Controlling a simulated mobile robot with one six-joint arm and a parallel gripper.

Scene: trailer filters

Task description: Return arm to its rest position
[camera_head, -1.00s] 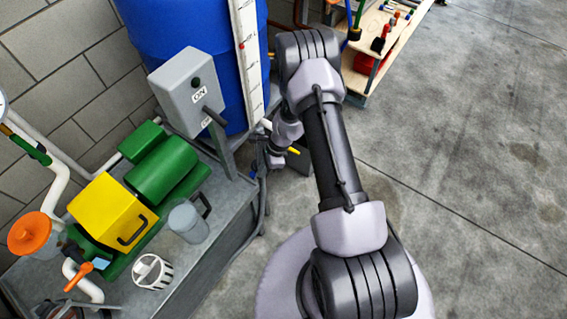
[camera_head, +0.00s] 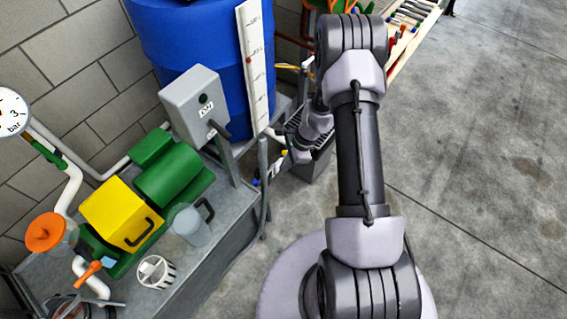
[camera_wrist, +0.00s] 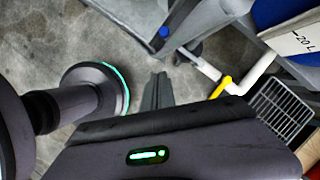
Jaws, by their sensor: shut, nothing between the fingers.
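My arm stretches from my base up the middle of the head view, with its elbow near the top. Its wrist hangs beyond the bench's right end, beside the blue tank. My gripper (camera_wrist: 157,90) shows in the wrist view as two dark fingers close together, with nothing between them. It points over bare floor near the bench frame. In the head view the fingers are small and partly hidden, so their state cannot be read there.
A blue tank (camera_head: 190,40) with a white scale strip stands left of my arm. The bench (camera_head: 220,225) carries a grey switch box (camera_head: 193,100), a green pump (camera_head: 172,175) and a white strainer basket (camera_head: 155,272). A yellow valve handle (camera_wrist: 220,87) is near the gripper. Floor at right is clear.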

